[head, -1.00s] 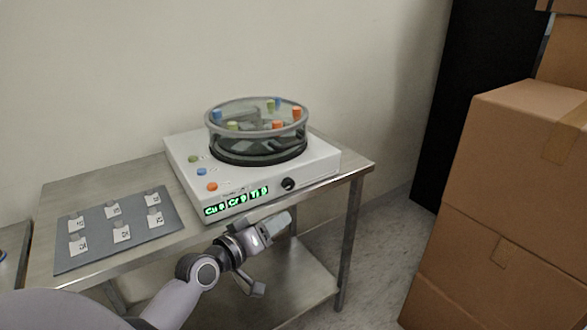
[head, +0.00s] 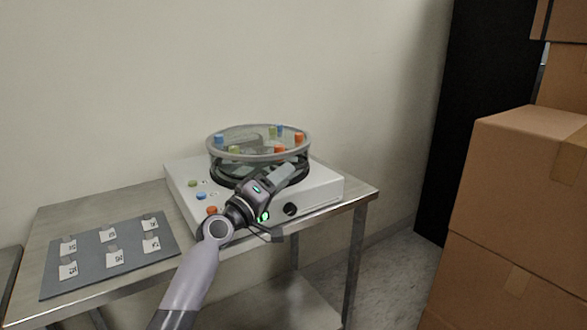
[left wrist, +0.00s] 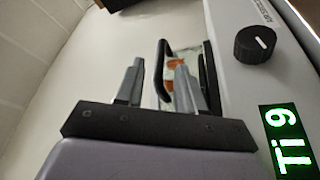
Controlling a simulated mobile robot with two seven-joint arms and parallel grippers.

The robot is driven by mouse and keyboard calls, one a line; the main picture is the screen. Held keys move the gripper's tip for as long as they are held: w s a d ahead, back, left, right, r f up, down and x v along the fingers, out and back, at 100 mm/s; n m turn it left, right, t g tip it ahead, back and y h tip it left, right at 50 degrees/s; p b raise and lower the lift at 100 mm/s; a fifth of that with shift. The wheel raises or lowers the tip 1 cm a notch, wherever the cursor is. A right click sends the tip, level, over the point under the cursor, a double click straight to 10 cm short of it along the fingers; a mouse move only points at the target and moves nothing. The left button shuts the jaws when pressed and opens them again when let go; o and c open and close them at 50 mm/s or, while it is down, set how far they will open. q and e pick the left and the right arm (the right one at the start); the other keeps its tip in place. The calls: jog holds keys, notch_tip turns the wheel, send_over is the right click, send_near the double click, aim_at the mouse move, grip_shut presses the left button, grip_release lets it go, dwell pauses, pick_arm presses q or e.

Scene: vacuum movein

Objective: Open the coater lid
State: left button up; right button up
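The coater is a white box (head: 325,188) on a steel table, with a round clear chamber on top. Its clear lid (head: 252,146) looks closed and flat, with several blue, green and orange pieces showing around it. My left gripper (head: 280,203) is in front of the chamber, over the coater's front edge, and hides part of the box and its display. In the left wrist view the gripper (left wrist: 158,85) is open and empty. A black handle (left wrist: 162,62) shows beyond and between its fingers; I cannot tell whether they touch it. My right gripper is not in view.
A dark knob (head: 290,209) is on the coater's front, and a green display (left wrist: 290,140) shows beside it. A grey mat (head: 85,286) with several labelled small items lies on the table (head: 60,215) at left. Cardboard boxes (head: 520,210) stack at right.

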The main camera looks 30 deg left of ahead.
pick_arm(q)
jog(key=shift+x, duration=2.35)
grip_shut()
